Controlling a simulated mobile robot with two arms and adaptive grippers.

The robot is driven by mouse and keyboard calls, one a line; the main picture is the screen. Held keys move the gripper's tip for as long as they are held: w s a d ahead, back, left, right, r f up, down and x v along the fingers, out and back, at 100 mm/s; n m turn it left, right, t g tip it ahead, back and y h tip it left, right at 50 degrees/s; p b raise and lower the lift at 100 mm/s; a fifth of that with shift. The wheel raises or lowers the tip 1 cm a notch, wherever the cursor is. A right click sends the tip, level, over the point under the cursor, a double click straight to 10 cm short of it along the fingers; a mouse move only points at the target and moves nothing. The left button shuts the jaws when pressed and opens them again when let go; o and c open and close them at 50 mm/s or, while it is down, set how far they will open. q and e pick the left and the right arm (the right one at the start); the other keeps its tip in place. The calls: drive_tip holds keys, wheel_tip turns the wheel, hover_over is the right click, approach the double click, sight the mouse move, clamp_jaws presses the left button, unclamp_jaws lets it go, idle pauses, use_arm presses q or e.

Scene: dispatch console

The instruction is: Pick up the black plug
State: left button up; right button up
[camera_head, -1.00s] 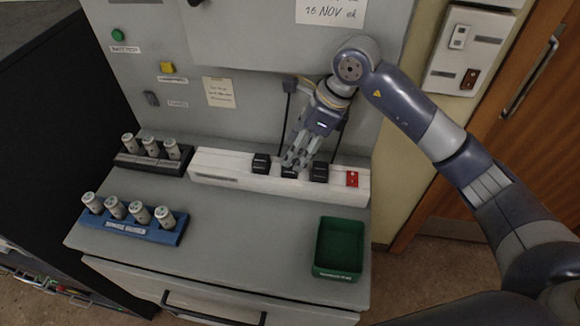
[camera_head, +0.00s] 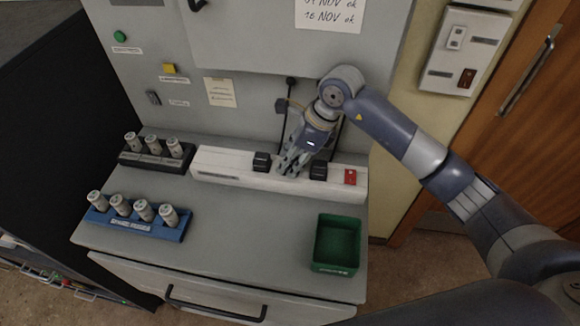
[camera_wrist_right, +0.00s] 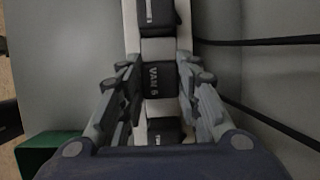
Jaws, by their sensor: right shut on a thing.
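A white power strip (camera_head: 225,167) with black plugs lies along the back of the desk. One black plug (camera_head: 261,161) sits at its left, another (camera_head: 318,170) at its right. My right gripper (camera_head: 289,168) reaches down between them and is shut on the middle black plug, which its fingers hide in the head view. In the right wrist view this plug (camera_wrist_right: 158,80), marked "VAN 5", lies between the fingers of the right gripper (camera_wrist_right: 158,92). Neighbouring plugs show above (camera_wrist_right: 157,16) and below (camera_wrist_right: 163,130) it. I cannot tell if it is clear of the strip. My left gripper is not in view.
A red switch (camera_head: 350,177) is at the strip's right end. A green tray (camera_head: 337,267) stands at the desk's front right. A black rack (camera_head: 150,161) and a blue rack (camera_head: 130,228) hold grey cylinders at left. Dark cables hang behind the gripper. The desk middle is clear.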

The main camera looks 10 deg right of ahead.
drive_tip(key=shift+w+r, duration=0.1)
drive_tip(key=shift+r, duration=0.05)
drive_tip(key=shift+r+b, duration=0.5)
wheel_tip(320, 180, up, 2)
drive_tip(key=shift+r+b, duration=0.15)
drive_tip(key=shift+b, duration=0.55)
drive_tip(key=s+a+r+b, duration=0.1)
drive_tip(key=s+a+r, duration=0.1)
drive_tip(key=s, duration=0.5)
drive_tip(key=s+a+r+b, duration=0.2)
drive_tip(key=s, duration=0.6)
drive_tip(key=shift+s+r, duration=0.15)
drive_tip(key=shift+s, duration=0.15)
drive_tip(key=shift+r, duration=0.1)
drive_tip(key=shift+r, duration=0.1)
drive_tip(key=shift+r+p, duration=0.8)
drive_tip(key=shift+r, duration=1.1)
